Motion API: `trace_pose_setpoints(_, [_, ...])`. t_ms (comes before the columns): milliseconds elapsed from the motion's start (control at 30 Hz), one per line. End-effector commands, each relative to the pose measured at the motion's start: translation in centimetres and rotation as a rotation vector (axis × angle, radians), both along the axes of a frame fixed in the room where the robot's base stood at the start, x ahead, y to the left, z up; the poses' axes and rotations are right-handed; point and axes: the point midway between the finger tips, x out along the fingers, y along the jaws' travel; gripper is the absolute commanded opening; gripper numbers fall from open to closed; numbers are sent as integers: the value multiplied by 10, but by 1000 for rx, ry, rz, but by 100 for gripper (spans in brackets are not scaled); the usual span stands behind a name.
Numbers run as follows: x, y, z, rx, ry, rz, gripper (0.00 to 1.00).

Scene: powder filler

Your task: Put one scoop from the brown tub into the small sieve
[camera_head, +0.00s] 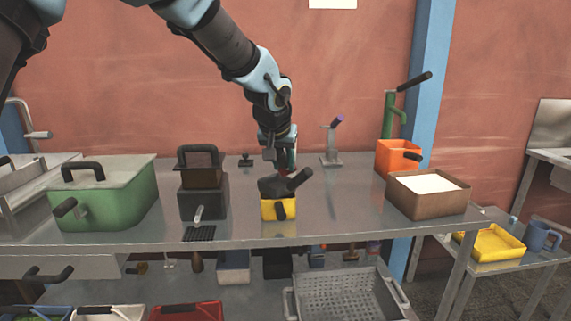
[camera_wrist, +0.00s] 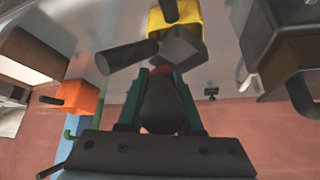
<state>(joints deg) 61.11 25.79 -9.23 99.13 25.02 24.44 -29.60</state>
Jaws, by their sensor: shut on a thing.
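The brown tub (camera_head: 408,203), open and full of white powder, stands at the right of the table. Its brown wall (camera_wrist: 38,48) shows at the left in the wrist view. My gripper (camera_head: 284,168) is shut on a dark rounded grip (camera_wrist: 163,105), seemingly part of a dark scoop (camera_head: 271,187). The scoop's dark body (camera_wrist: 185,47) is tilted over a small yellow container (camera_head: 270,209), also seen in the wrist view (camera_wrist: 190,12). A dark bar handle sticks out beside it. I cannot tell whether the yellow container is the small sieve, whether they touch, or what the scoop holds.
A green lidded box (camera_head: 115,206) and a dark box with a brown top (camera_head: 203,203) stand at left. An orange container (camera_head: 392,160) stands behind the tub. A grey stand (camera_head: 331,150) is at the back. The table between the yellow container and tub is clear.

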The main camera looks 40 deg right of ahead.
Motion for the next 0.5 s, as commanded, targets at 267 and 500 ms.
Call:
trace_pose_setpoints(267, [6, 7, 2, -163, 122, 6, 0])
trace_pose_setpoints(500, [9, 11, -2, -299, 218, 6, 0])
